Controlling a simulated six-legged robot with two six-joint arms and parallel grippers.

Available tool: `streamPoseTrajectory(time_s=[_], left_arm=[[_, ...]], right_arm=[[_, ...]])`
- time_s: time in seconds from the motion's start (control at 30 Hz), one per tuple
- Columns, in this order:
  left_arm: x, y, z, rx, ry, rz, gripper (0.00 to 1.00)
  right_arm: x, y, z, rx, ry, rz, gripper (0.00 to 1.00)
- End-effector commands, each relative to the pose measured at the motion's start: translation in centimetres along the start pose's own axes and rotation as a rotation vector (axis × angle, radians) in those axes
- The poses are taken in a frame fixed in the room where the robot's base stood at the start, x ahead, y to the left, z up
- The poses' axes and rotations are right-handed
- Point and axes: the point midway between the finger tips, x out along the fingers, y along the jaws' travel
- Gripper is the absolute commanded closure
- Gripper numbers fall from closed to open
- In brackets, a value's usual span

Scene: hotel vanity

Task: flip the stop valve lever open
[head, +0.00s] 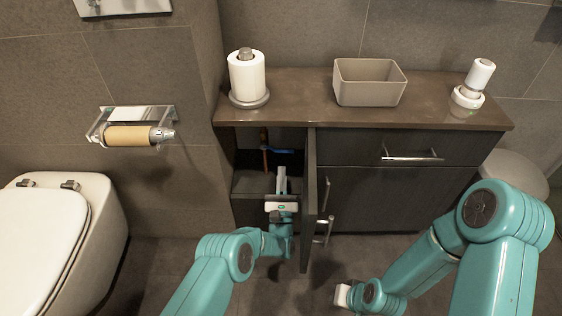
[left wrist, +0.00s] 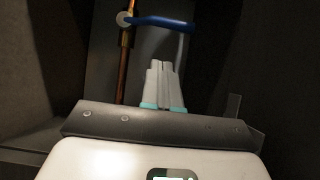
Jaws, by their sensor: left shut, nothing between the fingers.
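The stop valve's blue lever (head: 280,151) shows inside the open cabinet in the head view, pointing sideways to the right from the copper pipe (head: 264,150). In the left wrist view the blue lever (left wrist: 162,22) runs roughly level across the top, to the right of the valve body on the copper pipe (left wrist: 124,60). My left gripper (head: 282,172) is inside the cabinet opening, shut and empty.
The open cabinet door (head: 309,200) stands just right of my left gripper. The countertop (head: 300,93) above holds a paper roll (head: 247,77), a beige bin (head: 369,84) and a white dispenser (head: 479,76). A toilet (head: 60,240) stands at the left.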

Motion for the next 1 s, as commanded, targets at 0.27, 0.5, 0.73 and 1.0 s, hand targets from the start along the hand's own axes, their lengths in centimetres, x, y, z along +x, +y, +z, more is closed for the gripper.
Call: streamPoseTrajectory(time_s=[0.27,0.5,0.73,1.0], left_arm=[[2.1,-0.5,1.7,-0.003,-0.001,-0.006,1.00],[3.3,-0.9,2.6,-0.005,0.000,-0.008,1.00],[3.5,-1.0,2.5,-0.006,0.000,-0.009,1.00],[3.4,-1.1,2.9,-0.006,0.001,-0.010,1.00]], right_arm=[[0.0,0.0,0.0,0.000,0.000,0.000,1.00],[0.0,0.0,0.0,0.000,0.000,0.000,1.00],[0.0,0.0,0.0,0.000,0.000,0.000,1.00],[-0.7,-0.2,0.2,0.002,-0.009,0.000,1.00]])
